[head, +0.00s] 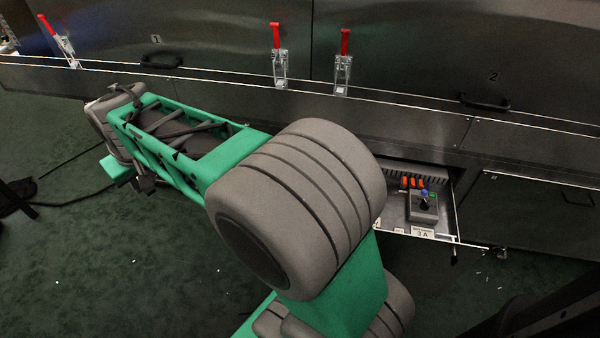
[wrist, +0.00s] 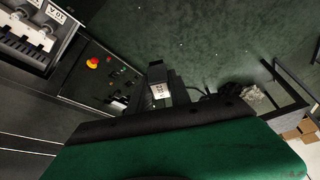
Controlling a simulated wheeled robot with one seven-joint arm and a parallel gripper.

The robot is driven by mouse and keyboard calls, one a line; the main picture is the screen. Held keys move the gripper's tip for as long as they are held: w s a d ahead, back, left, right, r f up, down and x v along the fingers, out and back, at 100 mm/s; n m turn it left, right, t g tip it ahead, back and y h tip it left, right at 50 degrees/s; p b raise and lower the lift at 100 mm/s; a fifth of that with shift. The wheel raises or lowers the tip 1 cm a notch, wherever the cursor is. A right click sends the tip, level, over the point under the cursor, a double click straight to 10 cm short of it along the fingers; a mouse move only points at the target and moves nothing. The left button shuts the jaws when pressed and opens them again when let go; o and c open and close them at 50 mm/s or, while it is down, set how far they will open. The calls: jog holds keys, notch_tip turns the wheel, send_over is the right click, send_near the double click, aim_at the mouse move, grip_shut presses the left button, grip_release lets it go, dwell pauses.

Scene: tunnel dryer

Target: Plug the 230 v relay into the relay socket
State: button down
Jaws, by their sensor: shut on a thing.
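In the wrist view, my gripper (wrist: 165,82) is shut on a small block with a pale, marked face (wrist: 160,91), which I take to be the 230 V relay. The block is in the air, apart from the panel to its left. Its marking is too small to read. In the head view, my green and grey arm reaches left, and I cannot make out the fingers or the held relay there. An open drawer (head: 445,239) holds a row of orange parts (head: 412,182) and a grey block (head: 423,207) with a blue top piece. I cannot tell which part is the relay socket.
A steel housing with red-handled clamps (head: 345,42) and black handles (head: 486,101) runs along the back. The wrist view shows a dark panel with a red button (wrist: 92,62) and a labelled tray (wrist: 38,62). Green floor is mostly clear, with cables at left.

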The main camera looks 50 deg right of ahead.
jog(key=s+d+f+m+g+h, duration=0.1)
jog(key=d+f+m, duration=0.35)
jog(key=d, duration=0.55)
jog(key=s+d+f+m+g+h, duration=0.1)
jog(key=d+f+m+h, duration=0.15)
jog(key=d+m, duration=0.55)
jog(key=s+d+f+m+g+h, duration=0.1)
jog(key=s+d+f+m, duration=0.2)
jog(key=d, duration=0.8)
jog(key=s+d+f+m+g+y+p, duration=0.1)
jog(key=s+d+f+m+g, duration=0.1)
jog(key=s+d+f+m, duration=0.5)
jog(key=s+d+f+m+g+y, duration=0.1)
jog(key=s+d+f+m+g, duration=0.2)
jog(key=s+d+f+m, duration=0.4)
jog(key=s+d+m, duration=0.1)
jog(key=s+d, duration=0.5)
jog(key=s, duration=0.2)
jog(key=shift+s+f+p, duration=0.2)
jog(key=shift+s+p, duration=0.1)
jog(key=shift+p, duration=0.05)
jog(key=shift+w+f+y+b, duration=0.15)
jog(key=shift+y+b, duration=0.1)
jog(key=shift+b, duration=0.1)
jog(key=shift+f+b, duration=2.15)
jog(key=shift+f, duration=0.6)
jog(key=shift+g, duration=0.3)
jog(key=shift+b, duration=0.5)
